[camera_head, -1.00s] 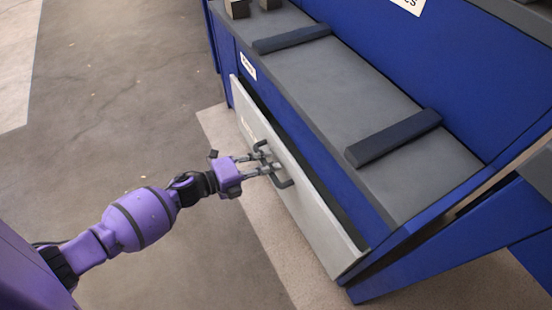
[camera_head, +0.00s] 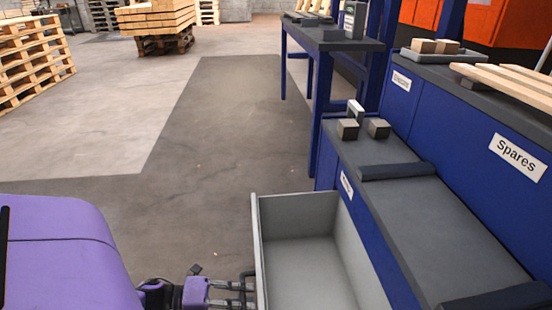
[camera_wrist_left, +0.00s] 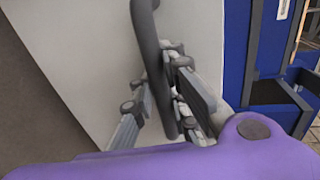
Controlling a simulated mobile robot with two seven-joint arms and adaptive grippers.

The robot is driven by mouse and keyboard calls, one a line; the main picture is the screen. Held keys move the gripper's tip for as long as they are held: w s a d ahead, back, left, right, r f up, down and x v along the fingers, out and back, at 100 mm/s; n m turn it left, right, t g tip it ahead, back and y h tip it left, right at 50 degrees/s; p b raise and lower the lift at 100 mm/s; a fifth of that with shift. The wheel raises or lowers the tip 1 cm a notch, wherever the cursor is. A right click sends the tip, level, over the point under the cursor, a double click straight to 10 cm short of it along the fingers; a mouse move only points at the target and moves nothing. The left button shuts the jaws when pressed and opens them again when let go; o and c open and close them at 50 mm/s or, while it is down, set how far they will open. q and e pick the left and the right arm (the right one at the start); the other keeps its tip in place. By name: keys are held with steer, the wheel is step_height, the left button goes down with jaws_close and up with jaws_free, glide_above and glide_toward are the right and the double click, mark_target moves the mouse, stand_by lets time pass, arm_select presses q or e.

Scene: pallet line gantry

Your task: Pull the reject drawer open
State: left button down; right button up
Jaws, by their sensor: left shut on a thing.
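The reject drawer (camera_head: 295,215) is a pale grey box that stands well out from the blue cabinet (camera_head: 362,225). Its inside shows empty in the head view, though its near end is cut off by the frame. My left gripper (camera_head: 243,287) is at the outside of the drawer's front panel, low in the head view. In the left wrist view, the left gripper (camera_wrist_left: 168,112) is shut around the dark bar handle (camera_wrist_left: 148,45) on the pale front panel (camera_wrist_left: 75,50). My right gripper is in neither view.
A blue-legged table (camera_head: 335,38) stands farther back. Wooden pallets (camera_head: 30,62) are far left. The concrete floor (camera_head: 170,210) left of the drawer is clear.

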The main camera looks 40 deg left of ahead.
arm_select(q)
steer(key=shift+s+a, duration=0.35)
steer(key=shift+s, duration=0.05)
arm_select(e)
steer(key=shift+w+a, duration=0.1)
arm_select(q)
steer(key=c, duration=1.8)
jaws_free()
steer(key=shift+o, duration=0.4)
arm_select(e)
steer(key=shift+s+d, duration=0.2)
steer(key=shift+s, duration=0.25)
arm_select(q)
steer(key=v, duration=1.2)
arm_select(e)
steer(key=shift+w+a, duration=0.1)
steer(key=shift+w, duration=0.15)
